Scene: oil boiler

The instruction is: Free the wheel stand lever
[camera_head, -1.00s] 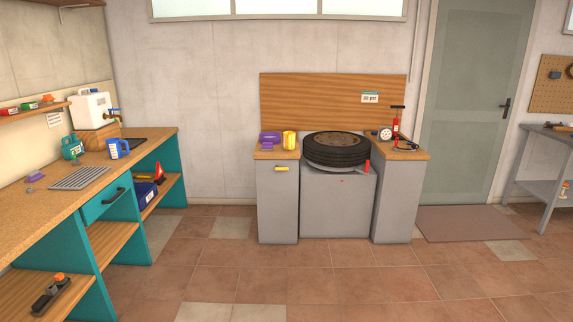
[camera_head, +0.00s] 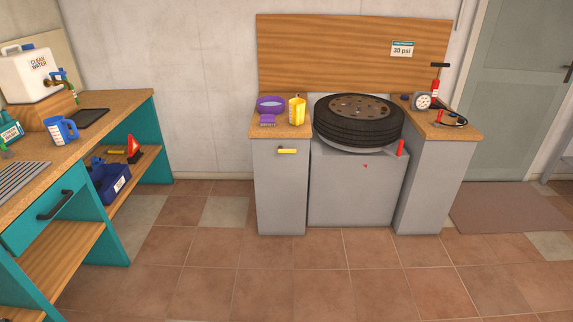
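The wheel (camera_head: 359,121), a black tyre with a brown hub, lies flat on a round grey stand plate between two grey cabinets. A red lever (camera_head: 400,148) stands upright at the right front edge of the wheel stand (camera_head: 358,188). A small red mark (camera_head: 365,166) shows on the stand's front. Whether the lever is locked cannot be told. Neither of my grippers is in view.
The left cabinet (camera_head: 282,190) carries a purple bowl (camera_head: 270,103), a purple brush and a yellow jug (camera_head: 297,111). A gauge (camera_head: 423,101) and red pump (camera_head: 435,88) stand on the right cabinet. A teal workbench (camera_head: 135,150) is at left. The tiled floor in front is clear.

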